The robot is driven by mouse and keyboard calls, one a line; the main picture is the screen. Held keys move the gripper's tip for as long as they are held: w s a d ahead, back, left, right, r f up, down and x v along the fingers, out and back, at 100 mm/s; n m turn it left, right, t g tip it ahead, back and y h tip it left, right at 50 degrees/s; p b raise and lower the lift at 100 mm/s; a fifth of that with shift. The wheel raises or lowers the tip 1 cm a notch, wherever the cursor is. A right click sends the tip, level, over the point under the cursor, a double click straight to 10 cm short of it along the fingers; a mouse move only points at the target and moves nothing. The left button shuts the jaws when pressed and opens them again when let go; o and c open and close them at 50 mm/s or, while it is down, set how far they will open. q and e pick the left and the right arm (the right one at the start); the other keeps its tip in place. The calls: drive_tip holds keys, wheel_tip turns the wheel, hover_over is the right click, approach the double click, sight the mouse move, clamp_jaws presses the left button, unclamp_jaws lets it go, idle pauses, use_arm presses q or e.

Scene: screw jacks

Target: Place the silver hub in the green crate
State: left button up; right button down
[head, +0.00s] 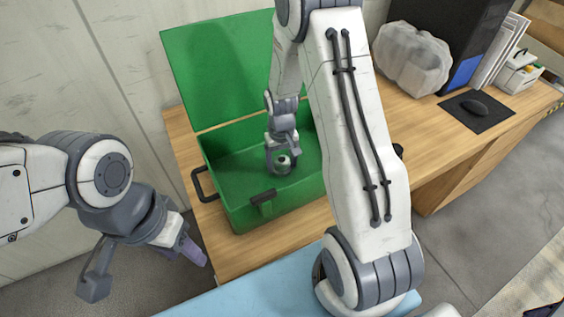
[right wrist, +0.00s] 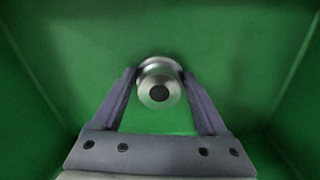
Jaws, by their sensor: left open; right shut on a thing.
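The green crate (head: 240,214) stands on the wooden desk with its lid raised at the back. My right gripper (head: 282,158) reaches down inside the crate and is shut on the silver hub (head: 282,165). In the right wrist view the hub (right wrist: 160,84) sits between the two fingertips, with green walls around it. I cannot tell whether the hub touches the crate floor. My left gripper (head: 145,268) is open and empty, to the left of the crate and in front of the desk's left end.
The raised green lid (head: 215,70) stands behind the crate. A black handle (head: 202,186) sticks out on its left side.

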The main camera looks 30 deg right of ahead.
sight(281, 161)
unclamp_jaws()
drive_tip(key=shift+f, duration=0.1)
wheel_tip(281, 161, up, 12)
drive_tip(key=s+a+r+n, duration=0.2)
drive_tip(key=s+a, duration=0.1)
drive_tip(key=a, duration=0.2)
drive_tip(key=s+a+r+n, duration=0.1)
drive_tip(key=s+a+r, duration=0.2)
drive_tip(key=a, duration=0.3)
drive_tip(key=s+a+r+n, duration=0.1)
drive_tip(key=s+a+n, duration=0.2)
drive_tip(key=s, duration=0.5)
drive_tip(key=s+a+r+n+y, duration=0.1)
drive_tip(key=s+a+n, duration=0.1)
drive_tip(key=s+a, duration=0.3)
drive_tip(key=s, duration=0.4)
drive_tip(key=shift+s+r+n, duration=0.3)
drive_tip(key=shift+r+n, duration=0.05)
drive_tip(key=shift+n, duration=0.05)
